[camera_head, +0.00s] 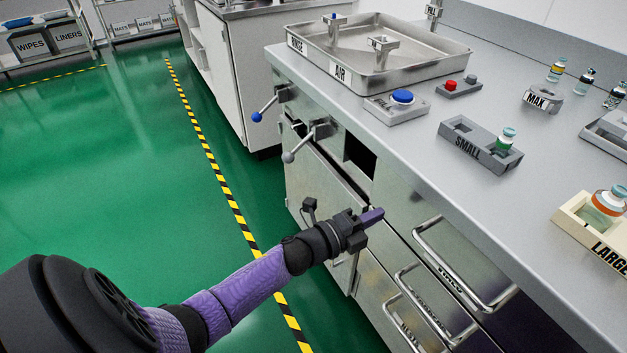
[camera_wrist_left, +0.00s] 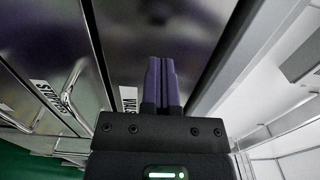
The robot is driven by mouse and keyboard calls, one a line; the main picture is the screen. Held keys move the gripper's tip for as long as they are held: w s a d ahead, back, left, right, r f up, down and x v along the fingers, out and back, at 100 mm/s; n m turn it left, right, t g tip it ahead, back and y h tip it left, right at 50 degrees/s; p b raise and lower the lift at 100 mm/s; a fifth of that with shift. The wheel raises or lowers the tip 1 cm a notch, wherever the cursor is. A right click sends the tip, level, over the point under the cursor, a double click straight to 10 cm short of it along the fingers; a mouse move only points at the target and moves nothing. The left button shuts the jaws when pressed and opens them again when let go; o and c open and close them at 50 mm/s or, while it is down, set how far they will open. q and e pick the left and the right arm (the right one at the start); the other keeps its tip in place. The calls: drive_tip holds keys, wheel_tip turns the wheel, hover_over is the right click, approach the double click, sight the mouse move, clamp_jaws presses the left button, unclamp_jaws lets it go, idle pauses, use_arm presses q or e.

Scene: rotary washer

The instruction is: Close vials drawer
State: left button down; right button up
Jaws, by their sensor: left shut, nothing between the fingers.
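The vials drawer (camera_head: 402,205) is the upper metal drawer under the counter, with a long bar handle (camera_head: 470,268). The fingers also show in the left wrist view (camera_wrist_left: 161,78), pointing at the front. I cannot tell whether they touch it or how far the drawer stands out.
Below are other drawers with bar handles (camera_head: 432,308). The counter (camera_head: 410,150) overhangs above and holds a sink tray (camera_head: 375,80), buttons and vial holders. Two lever valves (camera_head: 305,140) stick out to the left. The green floor (camera_head: 110,150) is clear.

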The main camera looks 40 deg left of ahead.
use_arm(q)
drive_tip(key=p+v, duration=0.3)
drive_tip(key=v, duration=0.6)
drive_tip(key=s+a+f+n+g+y+p, duration=0.2)
drive_tip(key=s+f+n+g+y+p, duration=0.35)
drive_tip(key=s+f+n, duration=0.85)
drive_tip(key=s+d+f+n+g, duration=0.1)
drive_tip(key=s+f+g, duration=0.2)
drive_tip(key=s, duration=0.5)
drive_tip(key=s+d+f+n+g+y, duration=0.1)
drive_tip(key=s+f+n+g, duration=0.1)
drive_tip(key=s+g, duration=0.3)
drive_tip(key=s+d+f+n+g, duration=0.1)
drive_tip(key=s+f+g, duration=0.3)
drive_tip(key=s, duration=0.9)
drive_tip(key=shift+s+d+n+p, duration=0.15)
drive_tip(key=shift+d+n+p, duration=0.2)
drive_tip(key=shift+n, duration=0.35)
use_arm(e)
wheel_tip(320, 180, up, 9)
drive_tip(key=w+t, duration=0.1)
drive_tip(key=w, duration=0.1)
use_arm(q)
drive_tip(key=shift+y, duration=0.25)
use_arm(e)
drive_tip(key=shift+a, duration=0.1)
